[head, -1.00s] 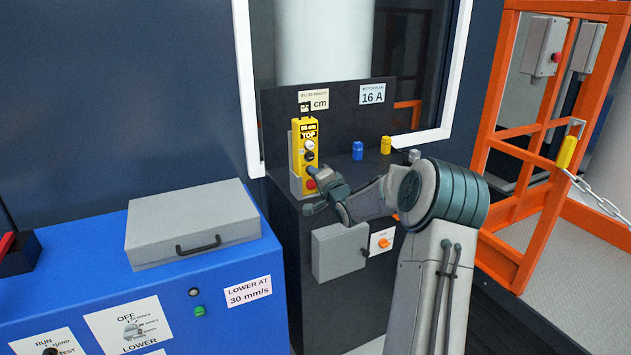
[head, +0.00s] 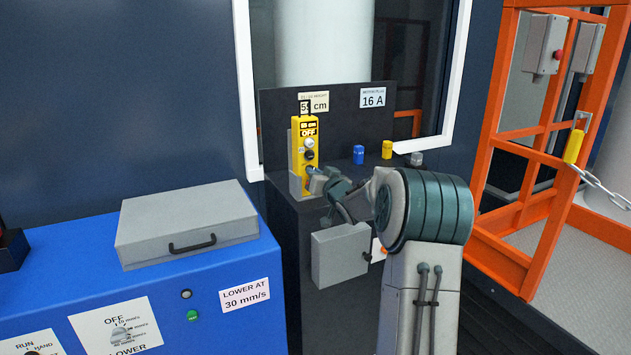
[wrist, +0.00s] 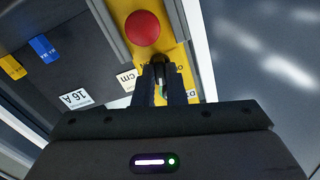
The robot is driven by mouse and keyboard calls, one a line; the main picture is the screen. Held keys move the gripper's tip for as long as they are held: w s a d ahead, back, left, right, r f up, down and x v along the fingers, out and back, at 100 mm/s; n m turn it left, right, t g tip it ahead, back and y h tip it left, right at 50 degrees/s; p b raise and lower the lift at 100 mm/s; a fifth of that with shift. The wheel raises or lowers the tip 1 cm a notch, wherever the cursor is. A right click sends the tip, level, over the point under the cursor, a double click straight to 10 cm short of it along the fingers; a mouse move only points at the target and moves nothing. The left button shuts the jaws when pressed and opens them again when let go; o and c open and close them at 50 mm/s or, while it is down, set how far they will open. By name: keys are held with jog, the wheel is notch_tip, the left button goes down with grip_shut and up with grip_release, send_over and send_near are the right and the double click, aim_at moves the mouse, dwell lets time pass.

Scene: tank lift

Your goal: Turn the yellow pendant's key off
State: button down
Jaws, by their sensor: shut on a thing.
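The yellow pendant (head: 298,152) stands upright in a grey holder on the dark cabinet. Its small display (head: 308,132) reads OFF. A white and a black round control (head: 309,155) show below the display. My gripper (head: 313,180) is at the pendant's lower front and hides its lower end, with the key, in the head view. In the wrist view my gripper (wrist: 161,74) is shut on the small key (wrist: 163,88), which is mostly hidden between the dark fingers. The red stop button (wrist: 142,28) is close beside the fingertips on the yellow face (wrist: 122,9).
A blue block (head: 358,154) and a yellow block (head: 387,149) are on the cabinet, right of the pendant. A grey box (head: 340,254) is on the cabinet front below my wrist. A grey case (head: 187,223) lies on the blue console (head: 80,255). An orange gate (head: 525,170) stands right.

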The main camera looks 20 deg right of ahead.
jog(key=shift+f+n+b, duration=0.1)
jog(key=shift+n+b, duration=0.7)
jog(key=shift+n, duration=0.7)
jog(key=c, duration=1.8)
grip_release()
jog(key=shift+o, duration=0.2)
jog(key=s, duration=1.3)
jog(key=shift+s+d+p, duration=0.2)
jog(key=shift+s+p, duration=0.15)
jog(key=shift+s, duration=0.05)
